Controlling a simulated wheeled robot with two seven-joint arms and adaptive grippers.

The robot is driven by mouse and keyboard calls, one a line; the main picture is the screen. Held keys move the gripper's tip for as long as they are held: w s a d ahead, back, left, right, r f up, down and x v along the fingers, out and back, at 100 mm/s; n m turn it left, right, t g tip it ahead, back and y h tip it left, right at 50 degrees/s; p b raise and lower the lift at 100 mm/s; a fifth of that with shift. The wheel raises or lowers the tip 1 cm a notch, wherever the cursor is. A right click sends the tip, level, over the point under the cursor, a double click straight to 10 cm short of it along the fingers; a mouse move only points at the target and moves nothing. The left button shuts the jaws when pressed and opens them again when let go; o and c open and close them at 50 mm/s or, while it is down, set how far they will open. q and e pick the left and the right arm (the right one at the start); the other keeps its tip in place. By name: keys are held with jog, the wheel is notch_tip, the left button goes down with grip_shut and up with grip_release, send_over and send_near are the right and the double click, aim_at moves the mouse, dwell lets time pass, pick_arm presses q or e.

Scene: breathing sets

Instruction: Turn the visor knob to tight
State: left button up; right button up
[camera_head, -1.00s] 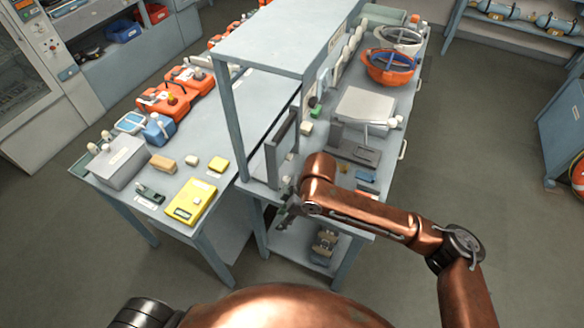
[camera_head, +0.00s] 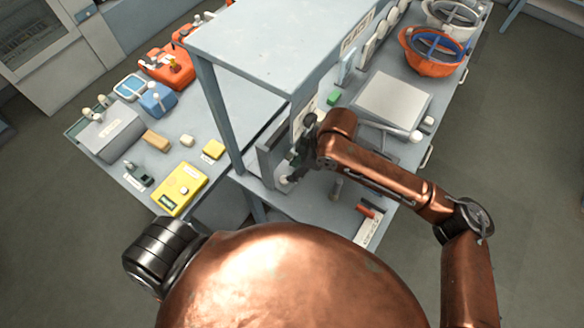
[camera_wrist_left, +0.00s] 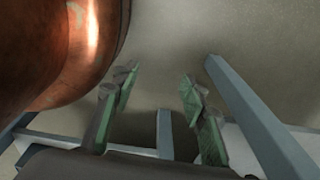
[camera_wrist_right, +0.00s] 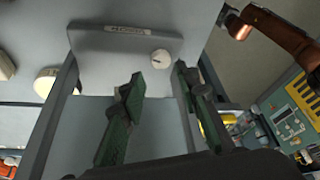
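In the right wrist view a round white knob (camera_wrist_right: 161,58) sits on a grey upright panel (camera_wrist_right: 105,48) with a small label (camera_wrist_right: 125,29), too blurred to read. The knob has a small dark mark. My right gripper (camera_wrist_right: 158,85) is open, its green-padded fingers spread, with the knob ahead, between the finger lines; I see no contact. In the head view the right gripper (camera_head: 297,160) is beside the grey panel (camera_head: 268,165) under the shelf, partly hidden by its arm. My left gripper (camera_wrist_left: 158,82) is open and empty over the floor; the head view does not show it.
A shelf frame (camera_head: 275,45) stands over the bench close to my right arm, its post (camera_head: 222,118) to the left. A yellow case (camera_head: 180,188) lies on the left bench. A grey scale-like box (camera_head: 392,97) and orange helmet (camera_head: 432,52) are farther back right.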

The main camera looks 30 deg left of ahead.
aim_at(284, 179)
jog(key=x, duration=0.5)
jog(key=shift+a+f, duration=0.1)
jog(key=shift+f, duration=0.15)
jog(key=shift+s+a+f+b, duration=0.1)
jog(key=shift+a+f+b, duration=0.05)
jog(key=shift+f+b, duration=0.2)
jog(key=shift+a+f, duration=0.15)
jog(key=shift+f, duration=0.2)
jog(key=shift+s, duration=0.1)
jog(key=c, duration=0.5)
grip_shut()
pick_arm(q)
jog(key=s, duration=0.3)
jog(key=shift+f, duration=0.35)
